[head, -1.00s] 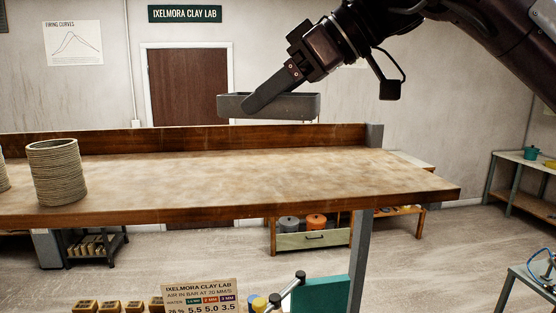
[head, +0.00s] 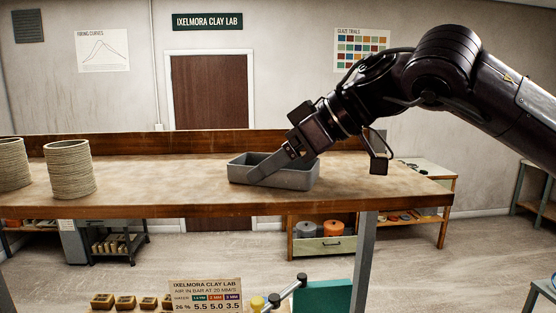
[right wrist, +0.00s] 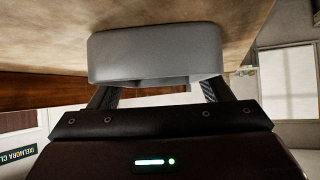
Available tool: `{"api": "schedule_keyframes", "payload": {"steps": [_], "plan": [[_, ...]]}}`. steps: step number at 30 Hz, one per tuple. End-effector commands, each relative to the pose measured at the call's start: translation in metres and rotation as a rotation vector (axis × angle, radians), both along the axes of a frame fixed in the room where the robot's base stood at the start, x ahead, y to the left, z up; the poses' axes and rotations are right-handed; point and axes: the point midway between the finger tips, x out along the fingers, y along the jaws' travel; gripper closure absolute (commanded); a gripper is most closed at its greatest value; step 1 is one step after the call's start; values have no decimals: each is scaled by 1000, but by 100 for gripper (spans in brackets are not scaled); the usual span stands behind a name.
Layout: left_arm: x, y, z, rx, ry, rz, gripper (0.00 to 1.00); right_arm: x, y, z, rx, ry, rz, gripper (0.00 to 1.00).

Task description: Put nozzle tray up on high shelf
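The nozzle tray (head: 300,181) is a grey, open, rectangular box. In the head view it sits level at the right half of the high wooden shelf (head: 150,193), on its top or barely above it; I cannot tell if it touches. My right gripper (head: 262,176) reaches down from the upper right, with one finger slanting across the tray's near side. In the right wrist view the fingers are wide apart against the tray (right wrist: 155,50), which hides their tips; they look shut on it. My left gripper is not in view.
Two ribbed clay cylinders (head: 70,170) stand at the shelf's left end. A raised wooden back board (head: 130,144) runs along the far edge. A grey post (head: 365,250) supports the shelf on the right. The shelf top between the cylinders and the tray is clear.

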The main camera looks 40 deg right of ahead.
Motion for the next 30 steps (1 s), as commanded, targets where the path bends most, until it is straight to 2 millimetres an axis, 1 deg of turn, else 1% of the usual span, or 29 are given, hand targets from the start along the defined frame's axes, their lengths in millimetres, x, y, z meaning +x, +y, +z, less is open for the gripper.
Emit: {"api": "schedule_keyframes", "payload": {"steps": [1, 5, 14, 17, 20, 24, 30], "plan": [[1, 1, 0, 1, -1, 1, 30, 0, 0, -1, -1, 1, 0, 23], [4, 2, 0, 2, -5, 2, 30, 0, 0, -1, -1, 1, 0, 6], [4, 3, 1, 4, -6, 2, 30, 0, 0, 2, -1, 1, 0, 6], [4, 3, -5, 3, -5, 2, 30, -5, -4, 5, -1, -3, -2, 6], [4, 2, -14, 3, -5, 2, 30, -15, -11, 13, -1, -6, -2, 6], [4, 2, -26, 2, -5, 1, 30, -35, -26, 31, 0, -6, -5, 6], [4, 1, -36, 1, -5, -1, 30, -61, -45, 57, -1, -2, -5, 6]]}}
